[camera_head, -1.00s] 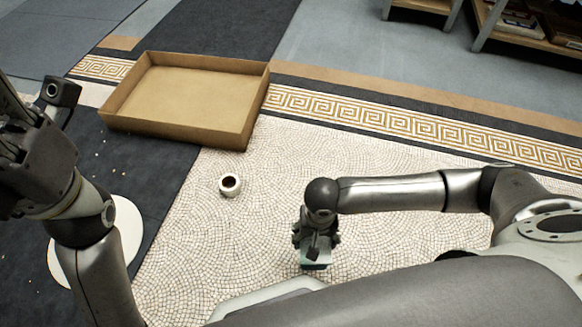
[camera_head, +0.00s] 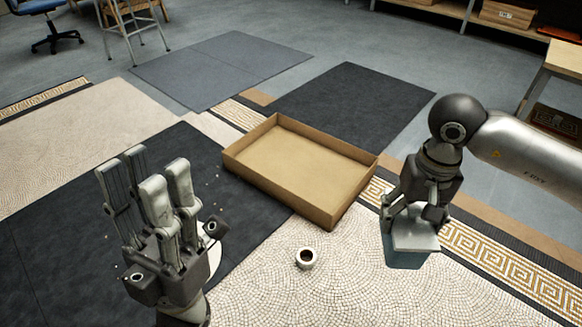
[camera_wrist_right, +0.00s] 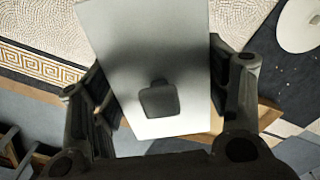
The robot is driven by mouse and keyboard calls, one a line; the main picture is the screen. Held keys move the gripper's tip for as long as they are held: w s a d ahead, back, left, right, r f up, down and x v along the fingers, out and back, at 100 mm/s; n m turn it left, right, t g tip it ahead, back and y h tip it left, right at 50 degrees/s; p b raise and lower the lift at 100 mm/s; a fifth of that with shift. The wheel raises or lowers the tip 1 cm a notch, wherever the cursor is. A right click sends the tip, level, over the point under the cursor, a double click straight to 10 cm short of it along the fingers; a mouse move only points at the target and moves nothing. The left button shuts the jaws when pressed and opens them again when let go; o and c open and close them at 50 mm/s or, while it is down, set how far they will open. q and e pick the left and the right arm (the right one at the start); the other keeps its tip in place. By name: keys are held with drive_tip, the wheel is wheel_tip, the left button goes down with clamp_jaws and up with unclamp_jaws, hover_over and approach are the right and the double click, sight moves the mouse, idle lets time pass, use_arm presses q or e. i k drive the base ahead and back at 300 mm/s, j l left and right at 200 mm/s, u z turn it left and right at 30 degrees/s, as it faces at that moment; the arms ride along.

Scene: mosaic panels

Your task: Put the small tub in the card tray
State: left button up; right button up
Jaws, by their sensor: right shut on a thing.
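The small tub (camera_head: 405,258) has a blue-grey body and a pale lid. It hangs below my right gripper (camera_head: 413,212), which is shut on it, to the right of the card tray. In the right wrist view the pale lid (camera_wrist_right: 150,45) with a dark grey knob fills the space between the fingers. The card tray (camera_head: 270,192) is a shallow, open brown box on the floor, and it looks empty. My left gripper (camera_head: 147,185) is open and empty, fingers pointing up, left of the tray.
A small white pot (camera_head: 306,258) with a dark opening stands on the mosaic floor in front of the tray. A white disc (camera_head: 213,250) lies partly behind my left gripper. Dark mats surround the tray's left and far sides. A table (camera_head: 556,60) stands at the far right.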

sight(318, 190)
drive_tip(key=u, duration=0.4)
drive_tip(key=i+l+u, duration=0.1)
drive_tip(key=u, duration=0.25)
drive_tip(key=l+u, duration=0.1)
drive_tip(key=u, duration=0.3)
drive_tip(key=l+u, duration=0.1)
drive_tip(key=u, duration=0.3)
drive_tip(key=l+u, duration=0.3)
drive_tip(key=l, duration=0.25)
drive_tip(key=l+u, duration=0.35)
drive_tip(key=l, duration=0.25)
drive_tip(key=l+u, duration=0.3)
drive_tip(key=l, duration=0.3)
drive_tip(key=k+l+u, duration=0.2)
drive_tip(key=l+u, duration=0.15)
drive_tip(key=l, duration=0.15)
drive_tip(key=k+l, duration=0.15)
drive_tip(key=l, duration=0.25)
drive_tip(key=k+l, duration=0.1)
drive_tip(key=l, duration=0.3)
drive_tip(key=k+l, duration=0.15)
drive_tip(key=l, duration=0.25)
drive_tip(key=k+l, duration=0.15)
drive_tip(key=l, duration=0.25)
drive_tip(key=k+l, duration=0.1)
drive_tip(key=l, duration=0.35)
drive_tip(key=u, duration=0.05)
